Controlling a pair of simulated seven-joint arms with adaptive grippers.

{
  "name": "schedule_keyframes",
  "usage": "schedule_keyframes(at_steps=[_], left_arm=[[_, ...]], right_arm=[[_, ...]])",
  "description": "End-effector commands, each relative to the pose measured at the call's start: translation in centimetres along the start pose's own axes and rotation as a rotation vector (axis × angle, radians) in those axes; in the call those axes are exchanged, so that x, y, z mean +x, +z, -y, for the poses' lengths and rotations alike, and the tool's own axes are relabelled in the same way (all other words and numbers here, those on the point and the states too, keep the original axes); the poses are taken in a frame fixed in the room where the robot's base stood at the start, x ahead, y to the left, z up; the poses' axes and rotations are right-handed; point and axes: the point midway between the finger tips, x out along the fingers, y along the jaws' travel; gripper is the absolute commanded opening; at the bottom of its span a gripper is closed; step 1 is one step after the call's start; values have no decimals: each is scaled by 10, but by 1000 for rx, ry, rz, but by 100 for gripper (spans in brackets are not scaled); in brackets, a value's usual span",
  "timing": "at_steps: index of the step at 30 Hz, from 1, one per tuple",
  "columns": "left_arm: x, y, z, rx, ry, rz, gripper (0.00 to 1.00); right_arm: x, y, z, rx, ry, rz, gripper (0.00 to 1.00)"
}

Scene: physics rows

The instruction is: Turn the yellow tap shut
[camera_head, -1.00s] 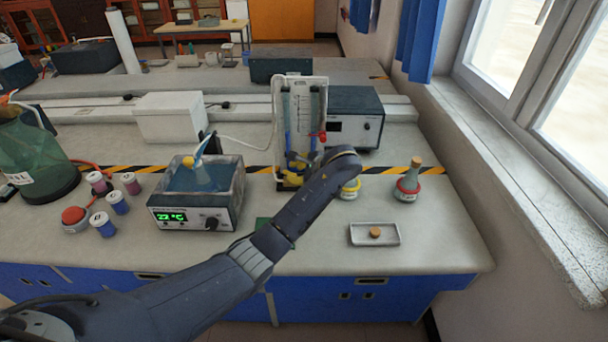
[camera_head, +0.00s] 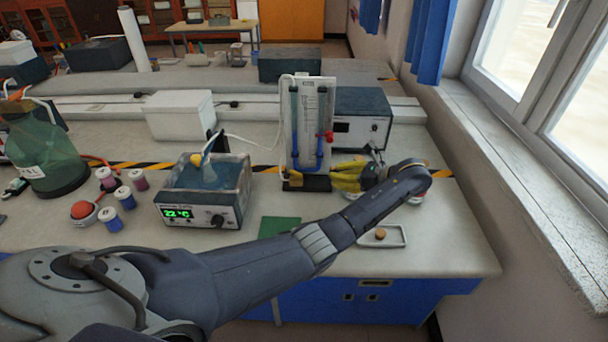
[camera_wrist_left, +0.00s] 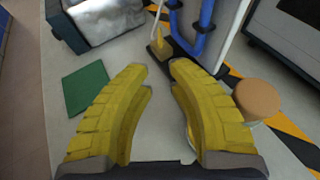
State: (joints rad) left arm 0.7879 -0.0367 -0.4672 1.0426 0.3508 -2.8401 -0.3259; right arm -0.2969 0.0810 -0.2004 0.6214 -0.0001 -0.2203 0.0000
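The yellow tap (camera_head: 296,180) sits low at the left foot of the blue-tubed glass apparatus (camera_head: 306,125). It also shows in the left wrist view (camera_wrist_left: 160,46), straight ahead of the fingertips and apart from them. Whether the tap is open or shut I cannot tell. My left gripper (camera_head: 337,178) has yellow fingers and is to the right of the tap, pointing left at it. In the left wrist view the gripper (camera_wrist_left: 160,68) is open, with nothing between its fingers. My right gripper is not in view.
A cork-topped vessel (camera_wrist_left: 257,98) stands close beside the right-hand finger in the left wrist view. A water bath (camera_head: 203,190) stands left of the apparatus, a green pad (camera_head: 280,227) in front. A small tray (camera_head: 391,238) lies below my forearm. A red tap (camera_head: 329,136) is higher on the apparatus.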

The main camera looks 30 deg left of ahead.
Motion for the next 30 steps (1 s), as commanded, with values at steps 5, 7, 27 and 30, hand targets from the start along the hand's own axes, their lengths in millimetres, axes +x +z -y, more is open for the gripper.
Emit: schedule_keyframes(at_steps=[5,7,27,30], left_arm=[[34,1,0,-1,1,5,17],[46,2,0,-2,0,4,17],[128,1,2,-3,-8,2,17],[134,1,2,-3,-8,0,17]], right_arm=[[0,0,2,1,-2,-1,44],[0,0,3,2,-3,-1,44],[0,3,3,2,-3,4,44],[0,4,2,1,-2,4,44]])
